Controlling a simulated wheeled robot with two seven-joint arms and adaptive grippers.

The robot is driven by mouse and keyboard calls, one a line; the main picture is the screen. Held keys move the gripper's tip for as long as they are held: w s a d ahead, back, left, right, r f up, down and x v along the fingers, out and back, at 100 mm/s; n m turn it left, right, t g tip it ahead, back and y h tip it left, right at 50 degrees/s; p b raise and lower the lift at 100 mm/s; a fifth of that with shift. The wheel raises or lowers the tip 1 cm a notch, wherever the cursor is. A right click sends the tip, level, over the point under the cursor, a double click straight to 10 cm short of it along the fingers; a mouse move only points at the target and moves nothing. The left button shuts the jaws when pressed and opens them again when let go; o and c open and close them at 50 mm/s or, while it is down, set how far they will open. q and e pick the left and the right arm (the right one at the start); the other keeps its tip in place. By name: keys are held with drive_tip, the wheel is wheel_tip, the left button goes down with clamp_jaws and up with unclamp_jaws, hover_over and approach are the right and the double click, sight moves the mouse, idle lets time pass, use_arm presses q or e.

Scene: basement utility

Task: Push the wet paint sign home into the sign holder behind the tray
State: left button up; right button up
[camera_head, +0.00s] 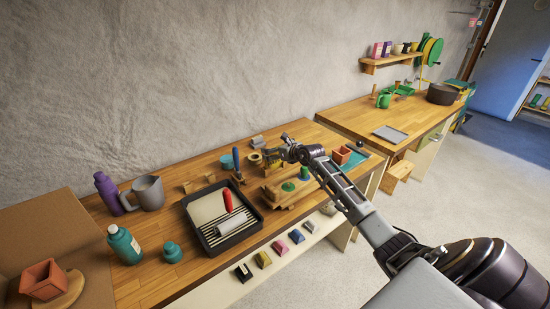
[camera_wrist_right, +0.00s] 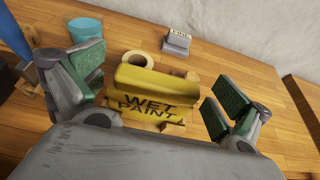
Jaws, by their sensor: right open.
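The yellow wet paint sign (camera_wrist_right: 150,95) stands between my right gripper's fingers in the right wrist view, its black lettering facing the camera. Pale wood of what looks like the sign holder (camera_wrist_right: 174,127) shows at its lower edge. I cannot tell how deep the sign sits. My right gripper (camera_wrist_right: 158,78) is open, with one green-padded finger on each side of the sign and a gap at the right. The black tray (camera_head: 190,222) holds a red-handled roller (camera_head: 229,200).
A tape roll (camera_wrist_right: 137,61), a blue tub (camera_wrist_right: 85,29) and a grey block with a label (camera_wrist_right: 178,41) stand beyond the sign. A grey jug (camera_head: 148,193) and teal bottle (camera_head: 124,245) are left of the tray. A terracotta pot (camera_head: 341,155) stands to the right.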

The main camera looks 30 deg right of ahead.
drive_tip(key=shift+w+f, duration=0.1)
drive_tip(key=shift+w, duration=0.2)
drive_tip(key=c, duration=1)
drive_tip(key=shift+r+b, duration=0.65)
drive_tip(key=shift+r, duration=4.4)
drive_tip(key=shift+a+r, duration=0.1)
